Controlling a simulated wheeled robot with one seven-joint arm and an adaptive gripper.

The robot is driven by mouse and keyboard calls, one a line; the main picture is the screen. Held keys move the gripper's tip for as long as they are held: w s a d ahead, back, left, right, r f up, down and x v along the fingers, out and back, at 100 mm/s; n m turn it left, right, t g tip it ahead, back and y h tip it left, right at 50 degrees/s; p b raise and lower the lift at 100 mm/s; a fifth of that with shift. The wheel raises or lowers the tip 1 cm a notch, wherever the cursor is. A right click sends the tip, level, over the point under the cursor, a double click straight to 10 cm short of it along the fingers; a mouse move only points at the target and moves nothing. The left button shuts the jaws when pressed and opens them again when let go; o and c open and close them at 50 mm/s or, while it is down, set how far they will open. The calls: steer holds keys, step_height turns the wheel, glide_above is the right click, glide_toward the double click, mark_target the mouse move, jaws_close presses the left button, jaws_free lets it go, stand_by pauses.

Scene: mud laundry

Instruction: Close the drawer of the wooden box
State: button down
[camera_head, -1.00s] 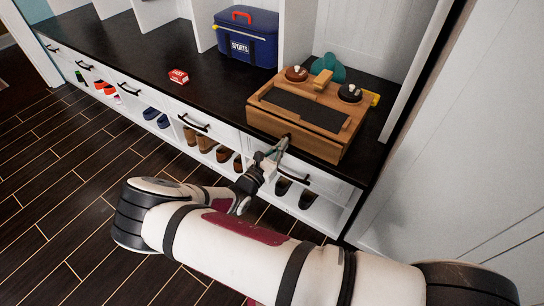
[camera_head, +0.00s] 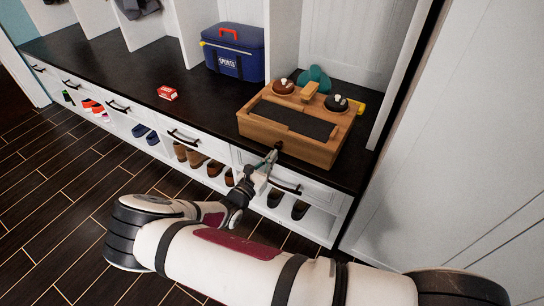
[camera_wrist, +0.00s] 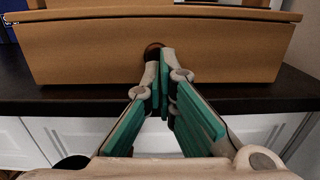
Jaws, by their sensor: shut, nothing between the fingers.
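The wooden box (camera_head: 256,126) stands on the dark bench top near its right end. Its drawer front (camera_wrist: 230,50) faces me and fills the upper part of the wrist view; a thin dark line shows along its top edge. A round dark knob (camera_wrist: 153,50) sits at the middle of the front, partly hidden by my fingers. My gripper (camera_wrist: 160,58) is shut and empty, its tips right at the knob and drawer front; whether they touch is unclear. In the head view my gripper (camera_head: 272,156) is at the box's front. How far the drawer stands open cannot be told.
On top of the box are two dark round items and a small wooden block (camera_head: 310,90). A blue sports cooler (camera_head: 234,55) and a red box (camera_head: 167,93) stand left on the bench (camera_head: 120,75). A white wall is close on the right.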

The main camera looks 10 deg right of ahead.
steer(key=p+v, duration=0.1)
steer(key=v, duration=1)
steer(key=shift+s+a, duration=0.25)
steer(key=shift+s, duration=0.05)
steer(key=shift+r, duration=0.1)
steer(key=s+d+r+m+g+y, duration=0.1)
steer(key=s+d+r+m+g, duration=0.4)
steer(key=r, duration=0.4)
steer(key=s+d+r+m+g, duration=0.2)
steer(key=d+r+m+g, duration=0.45)
steer(key=r, duration=0.25)
steer(key=s+d+r+m+g+y, duration=0.1)
steer(key=s+d+r+m+g, duration=0.35)
steer(key=r+m, duration=0.3)
steer(key=s+d+r+m+y, duration=0.4)
steer(key=s+r+y, duration=0.2)
steer(key=s+r, duration=0.45)
steer(key=s+a+r+m+t+y+p, duration=0.1)
steer(key=s+m+y, duration=0.15)
steer(key=s, duration=0.45)
steer(key=s+a+r+m+t+y, duration=0.1)
steer(key=s+m+t, duration=0.15)
steer(key=s, duration=0.45)
step_height(320, 180, up, 22)
steer(key=t+p, duration=0.2)
steer(key=p, duration=1.8)
steer(key=shift+a, duration=0.2)
steer(key=shift+t+y, duration=0.25)
